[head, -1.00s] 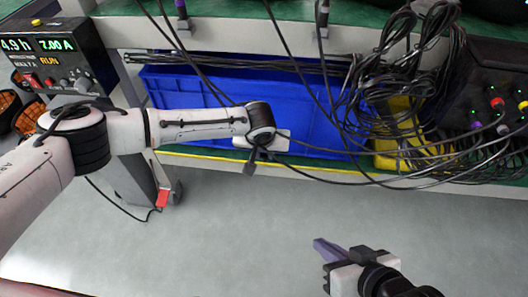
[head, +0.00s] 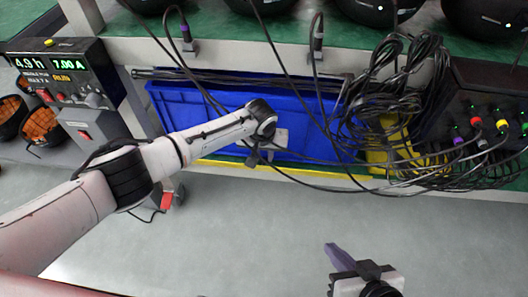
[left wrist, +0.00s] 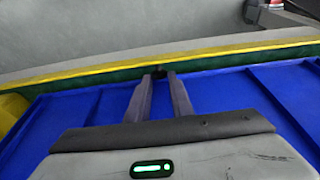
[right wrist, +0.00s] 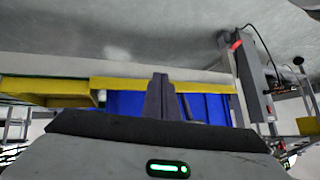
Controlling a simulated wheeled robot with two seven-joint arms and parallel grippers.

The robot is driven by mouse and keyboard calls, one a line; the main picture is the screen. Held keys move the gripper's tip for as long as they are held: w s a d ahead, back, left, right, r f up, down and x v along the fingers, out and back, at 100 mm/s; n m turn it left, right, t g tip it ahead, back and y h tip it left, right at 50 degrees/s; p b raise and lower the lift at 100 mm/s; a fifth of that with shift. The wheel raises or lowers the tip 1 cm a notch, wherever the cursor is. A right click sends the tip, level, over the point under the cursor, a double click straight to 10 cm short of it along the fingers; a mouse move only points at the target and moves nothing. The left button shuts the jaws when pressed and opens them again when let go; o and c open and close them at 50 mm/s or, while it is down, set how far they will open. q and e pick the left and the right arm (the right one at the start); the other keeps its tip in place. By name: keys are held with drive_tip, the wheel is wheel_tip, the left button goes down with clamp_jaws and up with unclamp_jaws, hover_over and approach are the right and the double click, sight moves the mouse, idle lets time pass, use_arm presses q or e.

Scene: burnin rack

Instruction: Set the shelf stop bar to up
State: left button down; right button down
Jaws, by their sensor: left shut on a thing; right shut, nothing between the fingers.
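A yellow bar (head: 310,175), which looks like the shelf stop bar, runs along the front edge of the lower shelf, below the blue bin. In the left wrist view the yellow bar (left wrist: 90,68) crosses above my fingertips. My left gripper (head: 252,158) points down at the front of the bin. In its wrist view the left fingers (left wrist: 160,78) are shut on a small dark piece at the bar's near edge; its shape is mostly hidden. My right gripper (head: 337,255) is shut and empty over the floor, well apart from the bar.
The blue bin (head: 215,105) stands on the lower shelf. Tangled black cables (head: 395,115) hang over its right side, near a yellow object (head: 392,145). A control box (head: 70,80) stands at left. The floor in front is clear.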

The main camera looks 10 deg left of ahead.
use_arm(q)
drive_tip(key=shift+s+d+f, duration=0.25)
drive_tip(key=shift+s, duration=0.2)
drive_tip(key=c, duration=1.8)
unclamp_jaws()
drive_tip(key=shift+o, duration=0.9)
drive_tip(key=shift+a, duration=0.15)
